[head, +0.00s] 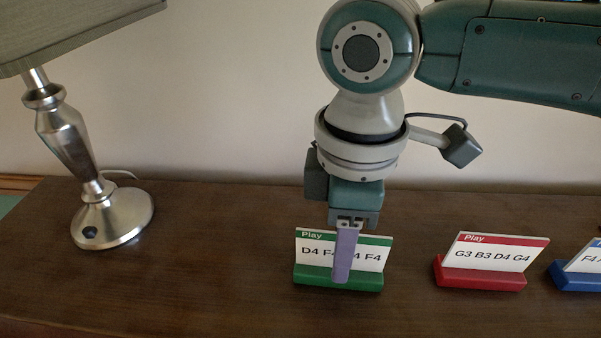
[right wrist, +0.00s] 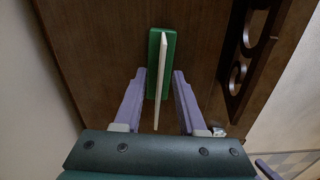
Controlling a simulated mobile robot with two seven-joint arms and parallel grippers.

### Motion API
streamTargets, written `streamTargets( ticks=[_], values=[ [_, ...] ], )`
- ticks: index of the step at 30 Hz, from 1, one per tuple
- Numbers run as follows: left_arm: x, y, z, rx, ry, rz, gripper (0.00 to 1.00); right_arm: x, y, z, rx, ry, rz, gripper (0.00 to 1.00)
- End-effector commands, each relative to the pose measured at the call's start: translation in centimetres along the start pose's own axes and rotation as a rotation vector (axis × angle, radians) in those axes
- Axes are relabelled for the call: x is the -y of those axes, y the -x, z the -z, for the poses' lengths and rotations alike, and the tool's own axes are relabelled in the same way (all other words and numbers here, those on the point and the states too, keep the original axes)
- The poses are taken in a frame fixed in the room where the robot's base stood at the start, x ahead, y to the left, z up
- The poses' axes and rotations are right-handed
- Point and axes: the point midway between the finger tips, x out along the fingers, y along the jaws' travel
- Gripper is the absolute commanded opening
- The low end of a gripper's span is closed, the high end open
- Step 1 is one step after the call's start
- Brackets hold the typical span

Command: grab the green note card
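The green note card (head: 314,254) stands in a green holder (head: 309,279) on the dark wooden top. It reads "Play" and a row of notes, partly hidden by my gripper. My right gripper (head: 341,277) points down at the card, one purple finger in front of it in the head view. In the right wrist view the gripper (right wrist: 157,75) is open. The card (right wrist: 155,95) shows edge-on between the two purple fingers, with gaps on both sides. The green holder (right wrist: 160,42) lies just beyond the fingertips. My left gripper is not in view.
A red note card (head: 497,250) in a red holder stands to the right, and a blue holder (head: 574,278) is at the right edge. A silver lamp (head: 112,218) stands at the left. The wooden top (head: 210,250) between lamp and green card is clear.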

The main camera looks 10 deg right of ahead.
Motion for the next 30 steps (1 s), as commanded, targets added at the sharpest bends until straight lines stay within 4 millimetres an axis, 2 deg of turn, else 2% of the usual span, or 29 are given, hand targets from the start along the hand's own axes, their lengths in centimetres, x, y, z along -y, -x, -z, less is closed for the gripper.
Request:
streamTargets(
  ticks=[4,12,15,30],
  values=[
    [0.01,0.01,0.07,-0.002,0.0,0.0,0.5,0.0,0.03,0.0,0.0,0.0,0.0,0.39],
    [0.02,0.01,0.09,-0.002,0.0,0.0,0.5,-0.01,0.06,-0.01,0.0,0.0,0.0,0.09],
    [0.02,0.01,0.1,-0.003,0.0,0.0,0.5,-0.02,0.06,-0.01,0.0,0.0,0.0,0.0],
    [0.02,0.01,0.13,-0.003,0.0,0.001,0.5,-0.02,0.07,-0.01,0.0,0.0,0.0,0.0]
  ],
)
